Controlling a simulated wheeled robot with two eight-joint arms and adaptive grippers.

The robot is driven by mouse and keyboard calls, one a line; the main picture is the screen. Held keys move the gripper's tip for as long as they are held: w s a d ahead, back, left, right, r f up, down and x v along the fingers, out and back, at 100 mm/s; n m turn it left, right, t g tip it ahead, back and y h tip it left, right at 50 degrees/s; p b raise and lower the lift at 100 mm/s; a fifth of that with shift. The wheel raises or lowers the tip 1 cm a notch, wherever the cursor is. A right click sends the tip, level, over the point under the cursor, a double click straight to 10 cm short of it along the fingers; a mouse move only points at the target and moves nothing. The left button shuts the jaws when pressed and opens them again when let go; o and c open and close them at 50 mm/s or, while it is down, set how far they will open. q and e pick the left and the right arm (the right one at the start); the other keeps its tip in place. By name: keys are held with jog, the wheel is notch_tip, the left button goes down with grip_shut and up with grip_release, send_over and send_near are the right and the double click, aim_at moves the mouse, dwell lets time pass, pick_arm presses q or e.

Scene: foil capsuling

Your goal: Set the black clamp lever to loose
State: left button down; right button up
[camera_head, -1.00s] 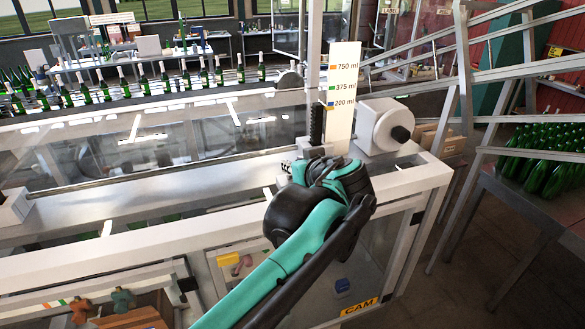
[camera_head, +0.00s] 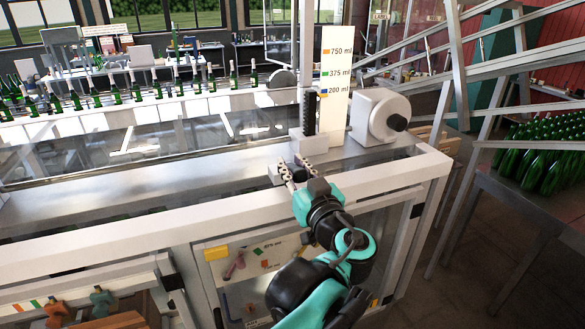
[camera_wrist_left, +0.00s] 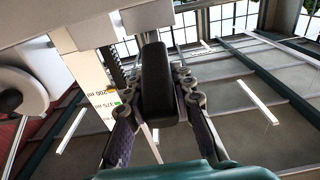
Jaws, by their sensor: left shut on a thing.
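The black clamp lever (camera_wrist_left: 155,85) is a dark block-shaped handle, seen close up in the left wrist view. In the head view the lever (camera_head: 299,174) is a small dark shape at the foot of the upright toothed column (camera_head: 309,112). My left gripper (camera_head: 293,168) has a finger on each side of the lever and is shut on it. The fingers (camera_wrist_left: 160,92) also flank the lever in the left wrist view. The lever's pivot is hidden, and its exact setting cannot be read. My right gripper is out of view.
A white size scale (camera_head: 338,110) marked 750, 375 and 200 ml stands behind the column. A white round-faced unit (camera_head: 378,117) is just right of it. The machine's white front rail (camera_head: 130,237) runs below. Green bottles (camera_head: 137,92) line the conveyor behind.

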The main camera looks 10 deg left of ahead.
pick_arm(q)
jog(key=c, duration=1.3)
grip_release()
jog(key=v, duration=1.2)
jog(key=shift+f, duration=0.1)
